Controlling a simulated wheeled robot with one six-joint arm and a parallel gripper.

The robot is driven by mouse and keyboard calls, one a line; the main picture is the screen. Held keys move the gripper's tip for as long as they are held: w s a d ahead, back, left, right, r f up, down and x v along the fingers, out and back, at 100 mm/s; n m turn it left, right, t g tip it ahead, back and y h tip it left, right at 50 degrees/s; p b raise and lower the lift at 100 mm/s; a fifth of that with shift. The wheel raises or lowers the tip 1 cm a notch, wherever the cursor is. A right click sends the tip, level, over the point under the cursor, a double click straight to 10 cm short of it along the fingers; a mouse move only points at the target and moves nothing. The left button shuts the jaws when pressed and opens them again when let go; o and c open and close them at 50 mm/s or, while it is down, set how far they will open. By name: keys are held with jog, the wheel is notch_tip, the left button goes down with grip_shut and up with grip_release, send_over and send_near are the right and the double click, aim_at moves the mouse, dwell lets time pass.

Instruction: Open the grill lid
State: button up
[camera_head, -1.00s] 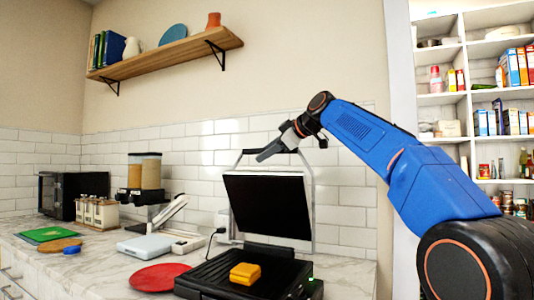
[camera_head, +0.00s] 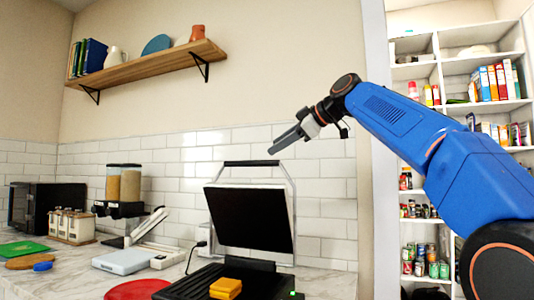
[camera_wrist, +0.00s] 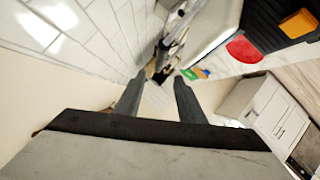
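The grill (camera_head: 190,283) stands on the counter with its lid (camera_head: 248,218) raised near upright, dark inner face toward me. The lid's black handle bar (camera_head: 252,163) is at the top of a pale metal frame. My gripper (camera_head: 272,149) is above the handle's right part in the head view and looks apart from it. In the wrist view my gripper (camera_wrist: 170,78) has its two fingers apart with nothing between them. The grill's lower part (camera_wrist: 265,22) shows at the upper right there; the lid is not clear in that view.
A yellow block (camera_head: 226,288) lies on the grill's lower plate. A red round plate (camera_head: 137,290) is left of the grill. A white scale-like device (camera_head: 122,261), dispensers (camera_head: 122,187) and jars (camera_head: 72,226) stand farther left. A wooden wall shelf (camera_head: 150,66) is above.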

jog(key=v, duration=0.3)
jog(key=shift+d+r, duration=0.1)
jog(key=shift+s, duration=0.1)
dwell(0.4)
jog(key=s+d+f+m+g+h, duration=0.1)
jog(key=s+d+f+m+h, duration=0.2)
jog(key=f, duration=1.7)
jog(key=s+d+f+m+g+h, duration=0.1)
jog(key=s+d+f+m+h, duration=0.3)
jog(key=s+d+f+m, duration=0.5)
jog(key=s+d+f+m+g+h, duration=0.1)
jog(key=s+d+f+m+h, duration=0.2)
jog(key=s+d+f, duration=1.1)
jog(key=s+f+m, duration=0.1)
jog(key=s+f, duration=0.6)
jog(key=f, duration=0.2)
jog(key=s+f+m, duration=0.2)
jog(key=s+f, duration=0.4)
jog(key=f, duration=0.3)
jog(key=shift+s+d+f+h, duration=0.3)
jog(key=shift+s+d, duration=0.05)
